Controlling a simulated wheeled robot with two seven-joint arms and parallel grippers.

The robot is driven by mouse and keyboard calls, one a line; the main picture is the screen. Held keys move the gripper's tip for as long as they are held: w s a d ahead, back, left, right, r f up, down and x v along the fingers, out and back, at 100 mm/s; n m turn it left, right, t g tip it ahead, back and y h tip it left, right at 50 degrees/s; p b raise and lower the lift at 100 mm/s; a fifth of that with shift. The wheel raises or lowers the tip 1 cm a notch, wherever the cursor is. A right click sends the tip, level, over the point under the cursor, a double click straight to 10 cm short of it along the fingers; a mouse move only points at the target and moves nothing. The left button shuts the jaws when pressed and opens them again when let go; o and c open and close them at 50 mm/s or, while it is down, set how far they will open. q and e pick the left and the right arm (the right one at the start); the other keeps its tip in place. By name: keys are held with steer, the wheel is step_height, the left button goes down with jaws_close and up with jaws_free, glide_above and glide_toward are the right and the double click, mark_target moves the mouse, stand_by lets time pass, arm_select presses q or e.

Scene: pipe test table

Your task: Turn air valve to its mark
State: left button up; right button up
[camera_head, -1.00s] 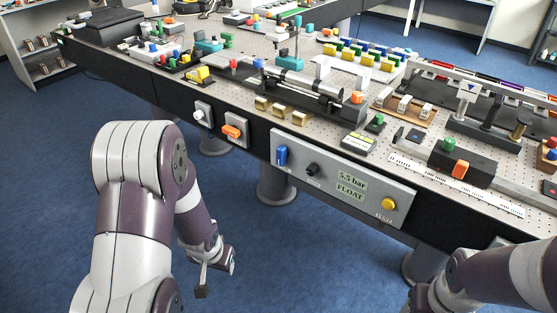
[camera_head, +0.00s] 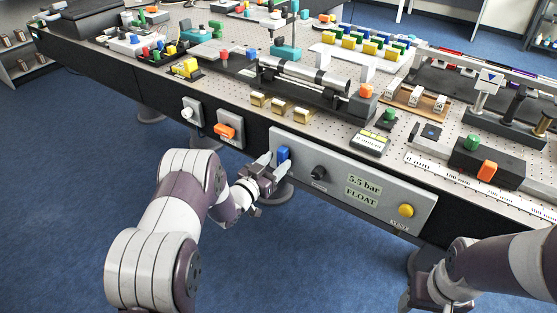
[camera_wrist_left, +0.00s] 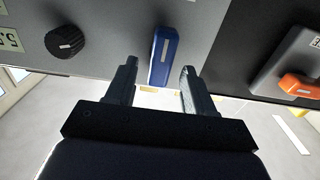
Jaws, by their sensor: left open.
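The blue valve handle (camera_head: 284,154) stands out from the left end of the grey panel on the table's front side. My left gripper (camera_head: 276,163) is open at the handle, with one finger on each side. Visible gaps show beside the handle in the wrist view, so it is not clamped. No separate mark for the valve can be made out. My right gripper (camera_head: 434,293) is low at the lower right, its fingers unclear.
A black knob (camera_head: 319,174), a display reading 5.5 bar and FLOAT (camera_head: 363,190) and a yellow button (camera_head: 406,210) share the panel. An orange switch (camera_head: 225,131) and a white-knobbed plate (camera_head: 192,112) are to its left. The table edge overhangs above; open floor lies below.

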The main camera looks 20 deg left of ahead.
arm_select(q)
steer(key=shift+x, duration=1)
jaws_close()
steer(key=shift+n, duration=0.4)
steer(key=n, duration=0.3)
steer(key=shift+a+n, duration=0.15)
steer(key=shift+n, duration=0.15)
steer(key=n+p, duration=0.1)
steer(key=n, duration=0.3)
steer(key=shift+a+f+n, duration=0.1)
steer(key=shift+n, duration=0.2)
steer(key=n, duration=0.4)
steer(key=shift+a+f+n+p, duration=0.1)
steer(key=shift+f+n+p, duration=0.05)
steer(key=shift+n+p, duration=0.15)
steer(key=shift+f+n+p, duration=0.2)
steer(key=shift+n+p, duration=0.1)
steer(key=shift+n, duration=1.8)
